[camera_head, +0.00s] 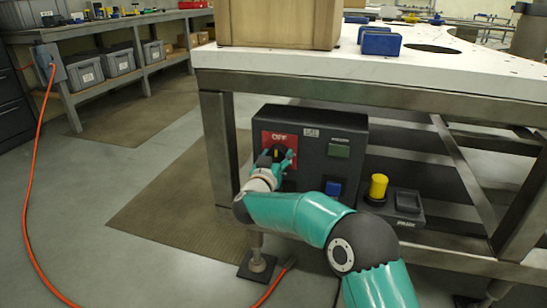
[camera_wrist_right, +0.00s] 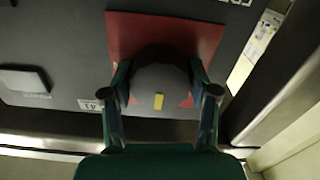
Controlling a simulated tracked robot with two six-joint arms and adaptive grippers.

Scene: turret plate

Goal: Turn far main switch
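The main switch is a dark round knob with a yellow mark (camera_wrist_right: 158,88) on a red plate (camera_wrist_right: 124,35). In the head view the red plate (camera_head: 268,140) reads OFF and sits on the dark box (camera_head: 342,125) under the table. My right gripper (camera_head: 279,155) is at the knob, reached in from the front. In the right wrist view the fingers of my right gripper (camera_wrist_right: 160,78) stand one on each side of the knob. Whether they press on it is unclear. The yellow mark points roughly along the fingers. My left gripper is out of view.
The box also has a green button (camera_head: 339,150) and a blue button (camera_head: 333,188). A yellow knob (camera_head: 378,186) and a dark rocker (camera_head: 407,202) sit to the right. The table leg (camera_head: 220,150) stands close left of the box. An orange cable (camera_head: 33,190) lies on the floor.

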